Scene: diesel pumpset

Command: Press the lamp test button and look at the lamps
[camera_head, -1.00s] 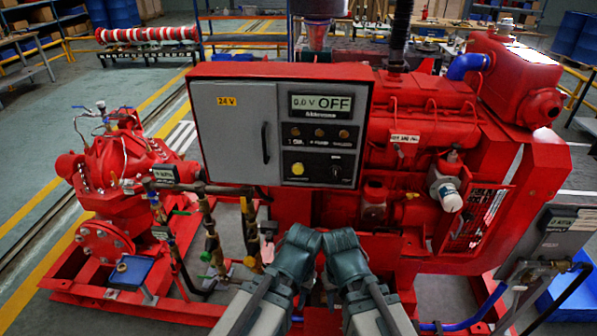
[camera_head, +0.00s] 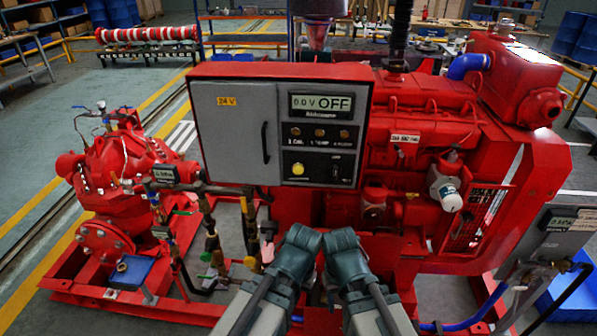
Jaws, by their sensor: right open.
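A red control cabinet (camera_head: 280,70) with a grey door stands in the middle of the head view. On its dark panel is a display (camera_head: 319,105) reading 0.0 V and OFF. Below it a row of three small lamps (camera_head: 319,132) looks dull amber, with no clear glow. A round yellow button (camera_head: 297,169) sits lower left on the panel, with nothing touching it. My two arms rise from the bottom edge, folded, below the cabinet. My right gripper (camera_head: 330,287) shows only in small part between them, open and apart from the panel. My left gripper is mostly hidden.
A dark switch (camera_head: 336,171) is right of the yellow button. The red engine (camera_head: 430,125) is behind and right of the cabinet. A red pump (camera_head: 112,165) and pipes with valves (camera_head: 211,245) stand to the left. The space before the panel is clear.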

